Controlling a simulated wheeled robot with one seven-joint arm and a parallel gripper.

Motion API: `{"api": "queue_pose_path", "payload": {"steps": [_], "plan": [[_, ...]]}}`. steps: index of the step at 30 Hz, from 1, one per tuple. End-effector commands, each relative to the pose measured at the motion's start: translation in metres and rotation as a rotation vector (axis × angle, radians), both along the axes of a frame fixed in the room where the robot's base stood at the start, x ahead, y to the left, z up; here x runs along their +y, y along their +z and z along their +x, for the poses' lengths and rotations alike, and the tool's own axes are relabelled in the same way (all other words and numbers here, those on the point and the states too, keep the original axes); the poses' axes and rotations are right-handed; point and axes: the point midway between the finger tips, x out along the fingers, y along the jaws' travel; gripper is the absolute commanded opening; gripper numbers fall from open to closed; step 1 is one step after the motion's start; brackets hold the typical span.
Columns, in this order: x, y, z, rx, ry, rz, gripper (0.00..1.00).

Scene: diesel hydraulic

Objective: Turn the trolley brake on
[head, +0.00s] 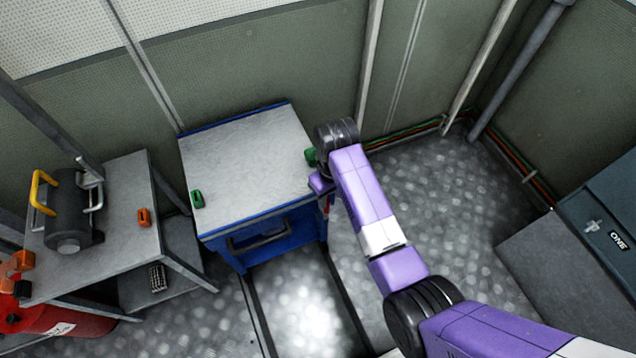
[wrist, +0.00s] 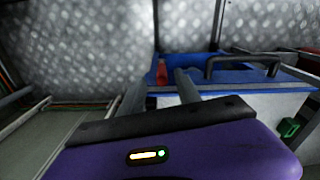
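The trolley is a blue cabinet with a grey top (head: 245,165), standing against the wall in the head view. Its blue side also shows in the wrist view (wrist: 225,76). A small red part (wrist: 161,73), which may be the brake, shows at the trolley in the wrist view. My gripper (wrist: 160,82) is open, with its two dark fingers apart and pointing at the red part, which appears between the fingertips. I cannot tell whether they touch. In the head view my gripper is at the trolley's right side, with its fingers mostly hidden.
A dark drawer handle (head: 260,241) sticks out from the trolley front. Green pieces lie at the left (head: 197,199) and right (head: 310,157) of its top. A grey side table (head: 110,262) stands left. The floor right of the trolley (head: 440,190) is clear.

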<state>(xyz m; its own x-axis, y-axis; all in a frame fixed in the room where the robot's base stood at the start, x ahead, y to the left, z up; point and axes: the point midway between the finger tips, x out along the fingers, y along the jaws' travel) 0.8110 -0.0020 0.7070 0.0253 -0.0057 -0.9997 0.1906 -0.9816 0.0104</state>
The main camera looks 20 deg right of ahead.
Motion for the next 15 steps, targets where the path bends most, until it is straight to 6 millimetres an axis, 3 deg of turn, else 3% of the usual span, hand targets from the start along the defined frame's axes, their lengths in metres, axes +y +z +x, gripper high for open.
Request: {"api": "queue_pose_path", "payload": {"steps": [5,15], "plan": [[0.003,0.005,0.005,0.030,0.004,0.006,0.40],[0.003,-0.042,0.004,0.030,0.005,0.005,0.40]]}}
